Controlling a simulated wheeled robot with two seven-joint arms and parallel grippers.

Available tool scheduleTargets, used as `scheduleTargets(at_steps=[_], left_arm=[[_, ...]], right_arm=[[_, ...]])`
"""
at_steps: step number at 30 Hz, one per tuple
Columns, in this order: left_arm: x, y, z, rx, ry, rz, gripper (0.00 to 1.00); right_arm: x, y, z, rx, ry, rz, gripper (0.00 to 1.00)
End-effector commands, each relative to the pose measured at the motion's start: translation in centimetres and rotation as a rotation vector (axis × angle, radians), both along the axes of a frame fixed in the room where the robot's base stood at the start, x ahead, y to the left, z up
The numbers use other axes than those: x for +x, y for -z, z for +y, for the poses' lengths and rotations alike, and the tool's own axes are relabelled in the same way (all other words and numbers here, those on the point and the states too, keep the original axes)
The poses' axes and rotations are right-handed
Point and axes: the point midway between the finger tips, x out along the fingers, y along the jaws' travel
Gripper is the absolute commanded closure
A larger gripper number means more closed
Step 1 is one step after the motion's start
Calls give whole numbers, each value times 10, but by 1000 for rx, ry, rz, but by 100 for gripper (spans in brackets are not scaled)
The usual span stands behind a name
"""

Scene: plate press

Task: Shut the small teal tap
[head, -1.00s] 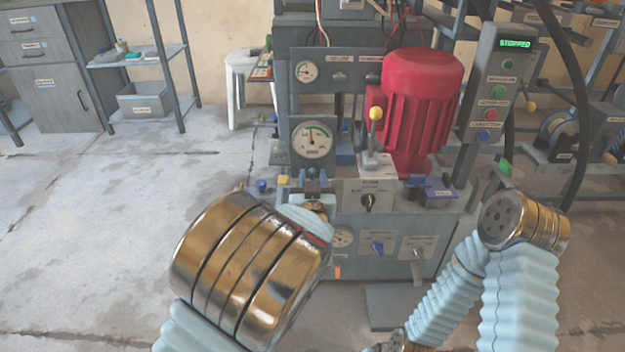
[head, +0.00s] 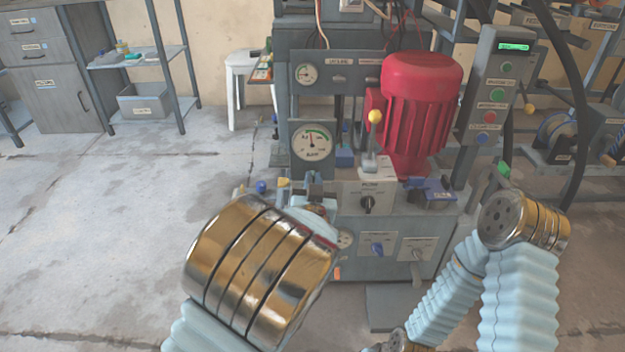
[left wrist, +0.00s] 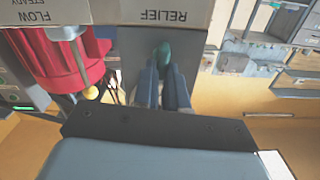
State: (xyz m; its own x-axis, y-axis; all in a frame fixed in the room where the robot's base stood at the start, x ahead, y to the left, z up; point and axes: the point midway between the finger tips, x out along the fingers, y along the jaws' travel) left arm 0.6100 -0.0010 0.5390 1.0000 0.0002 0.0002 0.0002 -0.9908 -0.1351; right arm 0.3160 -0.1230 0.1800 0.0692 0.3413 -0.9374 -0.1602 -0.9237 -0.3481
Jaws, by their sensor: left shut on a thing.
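The small teal tap (left wrist: 163,52) shows in the left wrist view on a grey panel under a label reading RELIEF. My left gripper (left wrist: 163,76) has its two blue-grey fingers on either side of the tap, shut on it. In the head view my left arm's wrist covers the tap and most of the gripper. My right arm shows at the lower right of the head view, but its gripper is out of view.
The press has a pressure gauge (head: 312,142), a red motor (head: 422,105), a yellow-knobbed lever (head: 375,117), a black FLOW knob (head: 368,204) and a blue tap (head: 377,249). A button box (head: 495,95) stands right. Open floor lies left.

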Motion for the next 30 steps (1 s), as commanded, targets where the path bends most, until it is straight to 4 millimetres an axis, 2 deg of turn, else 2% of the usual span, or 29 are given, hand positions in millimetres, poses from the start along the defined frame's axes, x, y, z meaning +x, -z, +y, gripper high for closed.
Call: scheduleTargets(at_steps=[12, 30], left_arm=[[0, -1, -4, 373, 1, 1, 100], [0, 4, -10, 945, 2, -1, 100]], right_arm=[[1, -26, -3, -7, 5, -6, 100], [2, -54, -6, -14, 9, -10, 100]])
